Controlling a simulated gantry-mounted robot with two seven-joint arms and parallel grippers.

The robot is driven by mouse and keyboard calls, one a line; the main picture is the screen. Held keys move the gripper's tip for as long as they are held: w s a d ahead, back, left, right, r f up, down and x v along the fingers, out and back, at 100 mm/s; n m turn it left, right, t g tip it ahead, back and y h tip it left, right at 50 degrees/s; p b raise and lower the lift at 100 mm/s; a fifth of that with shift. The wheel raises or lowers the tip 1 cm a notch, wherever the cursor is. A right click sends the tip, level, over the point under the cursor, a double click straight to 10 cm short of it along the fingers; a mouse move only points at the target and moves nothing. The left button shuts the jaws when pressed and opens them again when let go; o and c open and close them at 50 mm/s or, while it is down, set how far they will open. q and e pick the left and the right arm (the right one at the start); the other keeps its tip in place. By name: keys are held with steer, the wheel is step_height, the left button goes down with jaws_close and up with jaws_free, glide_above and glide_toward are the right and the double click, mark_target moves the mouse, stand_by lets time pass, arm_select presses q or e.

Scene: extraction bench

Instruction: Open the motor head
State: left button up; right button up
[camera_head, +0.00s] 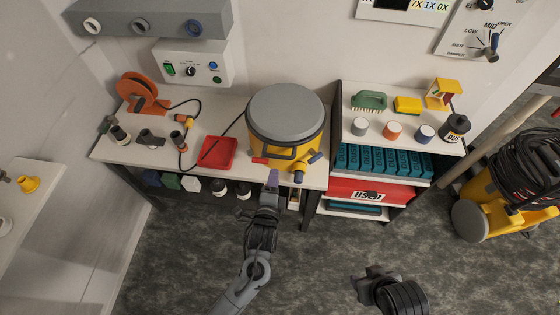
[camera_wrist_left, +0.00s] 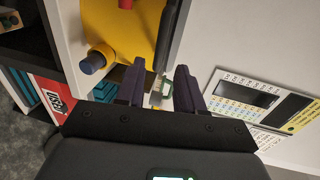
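The motor head (camera_head: 286,108) is the round grey lid on top of a yellow canister (camera_head: 284,152) on the bench. It looks seated on the canister. In the left wrist view the yellow body (camera_wrist_left: 120,28) and a dark grey rim (camera_wrist_left: 170,38) lie just beyond my fingertips. My left gripper (camera_head: 271,182) is at the canister's front, below the lid; its fingers stand apart in the left wrist view (camera_wrist_left: 160,85). A small pale green part shows between them, too small to identify. My right gripper (camera_head: 369,274) is low over the floor, away from the canister; its fingers are unclear.
A red tray (camera_head: 217,152), an orange reel (camera_head: 143,92) and dark fittings lie left of the canister. A shelf (camera_head: 408,143) with a brush, jars and teal boxes stands close on its right. Another yellow machine (camera_head: 490,205) stands on the floor at far right.

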mark_target(279, 156)
arm_select(q)
steer(key=b+x, duration=0.2)
steer(key=x, duration=0.8)
steer(key=shift+w+d, duration=0.1)
steer(key=shift+w, duration=0.1)
jaws_close()
